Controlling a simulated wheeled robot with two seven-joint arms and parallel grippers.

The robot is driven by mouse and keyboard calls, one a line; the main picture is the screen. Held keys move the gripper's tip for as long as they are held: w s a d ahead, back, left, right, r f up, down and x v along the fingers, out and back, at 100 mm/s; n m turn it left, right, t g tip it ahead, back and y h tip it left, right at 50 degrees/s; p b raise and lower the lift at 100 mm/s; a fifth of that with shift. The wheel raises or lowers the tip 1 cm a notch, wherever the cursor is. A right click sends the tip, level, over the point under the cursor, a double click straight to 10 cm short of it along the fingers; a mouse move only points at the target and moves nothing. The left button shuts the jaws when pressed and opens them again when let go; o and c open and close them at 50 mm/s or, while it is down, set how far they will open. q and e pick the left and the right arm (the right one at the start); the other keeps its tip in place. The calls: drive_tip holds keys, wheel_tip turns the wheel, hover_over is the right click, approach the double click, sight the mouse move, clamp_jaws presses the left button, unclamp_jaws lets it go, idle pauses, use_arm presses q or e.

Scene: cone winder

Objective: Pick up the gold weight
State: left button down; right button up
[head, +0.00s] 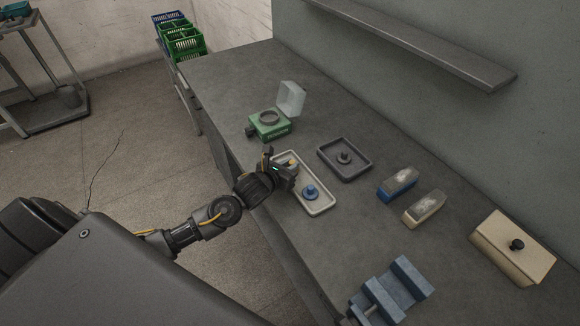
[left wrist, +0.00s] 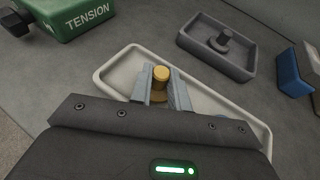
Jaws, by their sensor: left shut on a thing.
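The gold weight (left wrist: 160,76) stands between the two fingers of my left gripper (left wrist: 163,88) in the left wrist view. The fingers are shut on it, one on each side, over the pale tray (left wrist: 112,68). In the head view a small orange-gold top of the weight (head: 293,162) shows at the tip of my left gripper (head: 287,170). I cannot tell whether the weight still touches the tray floor. A blue weight (head: 311,192) sits in the near part of the same tray (head: 322,210). My right gripper is not in view.
A green box marked TENSION (head: 269,124) stands beyond the tray. A dark tray with a dark knobbed piece (head: 345,158) lies to the right. Blue (head: 398,184) and tan (head: 424,208) blocks, a beige lidded box (head: 512,247) and a blue-grey fixture (head: 392,290) occupy the bench's right and near parts.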

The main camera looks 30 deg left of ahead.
use_arm(q)
drive_tip(key=shift+r, duration=0.35)
drive_tip(key=s+d+r+p, duration=0.2)
drive_tip(key=s+r, duration=1)
drive_tip(key=s, duration=0.2)
drive_tip(key=shift+d, duration=0.1)
